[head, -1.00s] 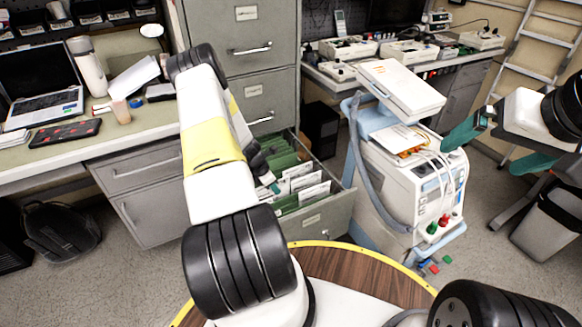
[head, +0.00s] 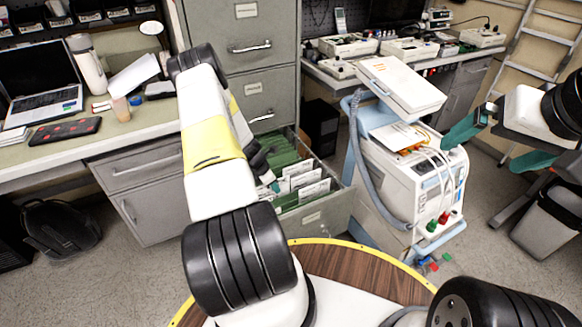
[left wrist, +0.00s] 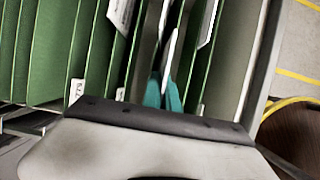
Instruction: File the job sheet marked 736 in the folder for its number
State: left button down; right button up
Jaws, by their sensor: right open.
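The open file drawer (head: 318,222) holds green hanging folders (head: 282,160) and several white sheets (head: 305,178). My left gripper (head: 270,186) is down in the drawer among them. In the left wrist view its teal fingertips (left wrist: 166,92) are close together, low between green folders (left wrist: 55,50). A thin white sheet edge (left wrist: 170,48) runs down to the fingertips; I cannot tell if they grip it. Folder tabs (left wrist: 76,90) show, but their numbers are not readable. The number 736 is not legible. My right gripper (head: 497,147) is open and empty at the right.
A grey filing cabinet (head: 243,60) stands behind the drawer. A white medical cart (head: 400,185) with a hose is just right of it. A desk (head: 140,125) with a laptop is at the left. A wooden round top with a yellow rim (head: 345,262) lies in front.

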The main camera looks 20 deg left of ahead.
pick_arm(q)
jog(key=shift+f, duration=0.1)
jog(key=c, duration=1.6)
grip_release()
jog(key=shift+o, duration=0.2)
jog(key=v, duration=0.8)
jog(key=shift+f, duration=0.1)
